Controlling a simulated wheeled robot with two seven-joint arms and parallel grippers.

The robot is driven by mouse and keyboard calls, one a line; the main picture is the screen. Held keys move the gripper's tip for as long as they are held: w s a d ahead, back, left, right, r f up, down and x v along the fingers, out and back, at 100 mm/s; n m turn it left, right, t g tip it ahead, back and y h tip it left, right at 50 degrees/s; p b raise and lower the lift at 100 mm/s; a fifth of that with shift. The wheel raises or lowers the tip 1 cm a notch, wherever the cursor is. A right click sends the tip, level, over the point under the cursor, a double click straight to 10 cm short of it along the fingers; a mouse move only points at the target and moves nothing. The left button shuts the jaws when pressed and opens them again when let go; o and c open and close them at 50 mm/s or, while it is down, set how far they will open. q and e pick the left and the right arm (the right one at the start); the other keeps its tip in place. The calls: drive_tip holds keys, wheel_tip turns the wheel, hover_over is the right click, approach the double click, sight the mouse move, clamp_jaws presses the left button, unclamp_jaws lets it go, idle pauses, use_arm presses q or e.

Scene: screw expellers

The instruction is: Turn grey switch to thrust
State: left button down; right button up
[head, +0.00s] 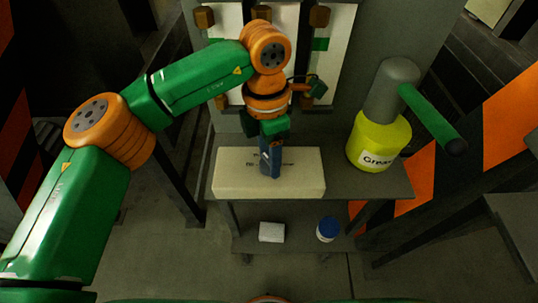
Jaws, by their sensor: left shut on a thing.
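A long cream box (230,183) with dark lettering lies on the grey table, and its lettering is partly covered by my gripper. My left gripper (270,172) reaches down from above onto the middle of this box, with its dark blue fingers close together. It is shut on the grey switch at the box's middle. The fingers hide nearly all of the switch, so I cannot tell which way it points. My right gripper is not in view.
A yellow grease container (372,138) with a grey top and green handle stands on the table (392,186) to the right. White panels with brown blocks stand behind. A white block (272,232) and a blue-lidded jar (327,229) sit on the lower shelf.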

use_arm(q)
drive_tip(key=shift+r+m, duration=0.1)
drive_tip(key=shift+m, duration=0.8)
drive_tip(key=c, duration=0.6)
unclamp_jaws()
drive_tip(key=shift+w, duration=0.1)
drive_tip(key=r, duration=0.7)
drive_tip(key=shift+w, duration=0.25)
drive_tip(key=shift+f, duration=0.1)
